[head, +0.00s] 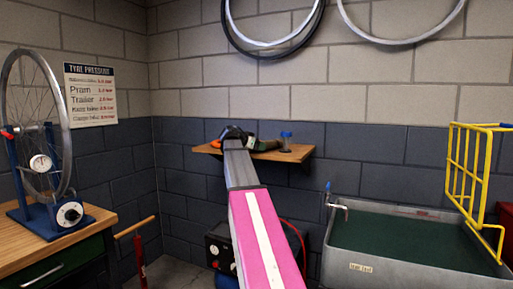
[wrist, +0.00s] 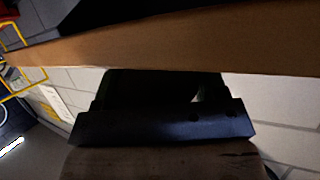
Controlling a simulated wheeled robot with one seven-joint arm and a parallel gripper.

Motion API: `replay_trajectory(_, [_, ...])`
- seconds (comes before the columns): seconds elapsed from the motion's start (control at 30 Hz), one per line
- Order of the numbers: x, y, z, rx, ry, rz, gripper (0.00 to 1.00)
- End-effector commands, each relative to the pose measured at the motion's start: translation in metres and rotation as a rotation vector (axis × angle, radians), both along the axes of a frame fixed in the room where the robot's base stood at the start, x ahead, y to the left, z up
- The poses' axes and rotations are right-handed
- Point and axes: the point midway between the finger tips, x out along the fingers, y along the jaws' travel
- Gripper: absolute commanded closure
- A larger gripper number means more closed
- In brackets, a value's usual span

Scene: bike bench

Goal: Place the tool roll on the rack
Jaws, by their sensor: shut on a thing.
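My gripper (head: 236,132) is at the wooden wall shelf, at the far end of my pink and grey arm. A dark green and brown roll (head: 266,145), which looks like the tool roll, lies along the shelf just right of the gripper. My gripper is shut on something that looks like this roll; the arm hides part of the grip. The wrist view is close and dark, with dark green material (wrist: 150,84) between the shelf edge and a black bar. The yellow wire rack (head: 468,172) stands at the right, by the wash tub.
The wooden shelf (head: 297,154) also holds a small blue-topped item (head: 286,138) at its right and an orange item at its left. The grey wash tub (head: 400,268) is below right. A workbench (head: 95,222) with a wheel stand is at the left. Wheels hang above.

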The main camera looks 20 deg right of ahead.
Motion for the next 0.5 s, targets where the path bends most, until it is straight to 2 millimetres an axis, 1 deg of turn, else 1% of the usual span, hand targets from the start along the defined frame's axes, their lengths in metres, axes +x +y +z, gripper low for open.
replay_trajectory(0.17, [0.0003,-0.0001,0.0004,-0.001,0.000,0.000,0.68])
replay_trajectory(0.2, [0.0002,0.0001,-0.0003,0.000,0.000,0.000,0.28])
replay_trajectory(0.27, [0.0003,0.0000,-0.0001,0.000,0.000,0.000,0.09])
replay_trajectory(0.5, [0.0002,0.0001,0.0000,0.000,0.000,0.000,0.09])
